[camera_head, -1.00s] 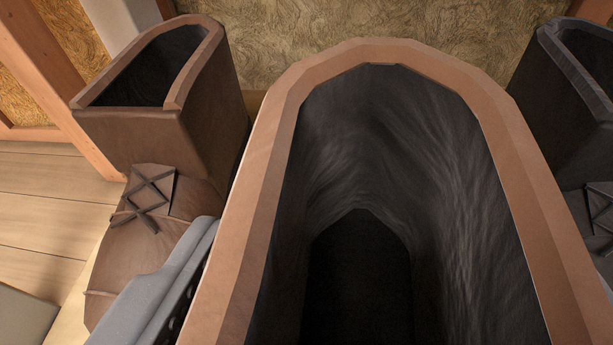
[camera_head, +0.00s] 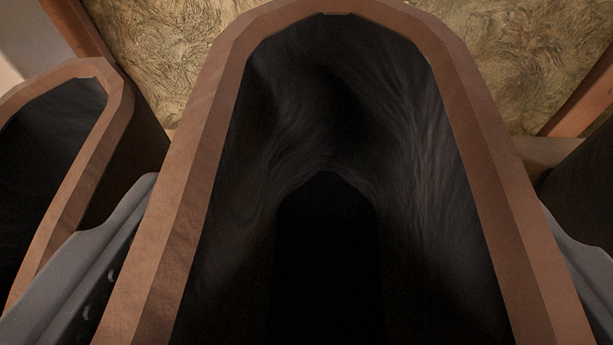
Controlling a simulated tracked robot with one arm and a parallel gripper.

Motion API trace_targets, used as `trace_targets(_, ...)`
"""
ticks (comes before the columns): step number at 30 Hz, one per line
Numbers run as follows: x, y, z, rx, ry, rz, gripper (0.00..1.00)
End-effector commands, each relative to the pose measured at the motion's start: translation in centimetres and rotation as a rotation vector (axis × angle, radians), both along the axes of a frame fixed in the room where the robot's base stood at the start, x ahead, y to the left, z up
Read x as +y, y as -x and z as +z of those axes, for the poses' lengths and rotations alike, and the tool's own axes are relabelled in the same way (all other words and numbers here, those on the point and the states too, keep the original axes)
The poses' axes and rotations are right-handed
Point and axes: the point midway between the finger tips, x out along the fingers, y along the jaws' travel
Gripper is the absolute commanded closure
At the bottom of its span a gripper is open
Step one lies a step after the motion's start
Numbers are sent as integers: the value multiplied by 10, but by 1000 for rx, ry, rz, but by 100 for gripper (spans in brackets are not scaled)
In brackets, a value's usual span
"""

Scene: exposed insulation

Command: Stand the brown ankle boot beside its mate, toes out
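The brown ankle boot (camera_head: 182,190) fills the middle of the view, its opening facing me and its lining dark. My gripper (camera_head: 347,196) has one grey finger along each outer side of the boot's shaft and is shut on it. The boot's toe and sole are hidden from me. A second brown boot, its mate (camera_head: 103,135), stands to the left, cut off by the left edge. Only its rim, dark inside and some of its shaft show; its toe is out of view. I cannot tell whether the held boot touches the floor.
A wall with exposed tan insulation (camera_head: 150,50) is behind the boots, with a wooden stud (camera_head: 583,85) at the right. A dark shape (camera_head: 585,190), probably a dark boot, stands at the right edge, close to my right finger. The floor is out of view.

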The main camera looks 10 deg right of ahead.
Motion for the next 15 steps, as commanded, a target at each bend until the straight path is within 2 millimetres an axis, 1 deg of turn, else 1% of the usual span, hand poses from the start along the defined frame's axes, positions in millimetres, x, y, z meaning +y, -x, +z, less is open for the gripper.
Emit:
trace_targets(9, -1, -13, -1, -4, 1, 2, 87)
trace_targets(15, -1, -11, -31, -2, -1, 1, 87)
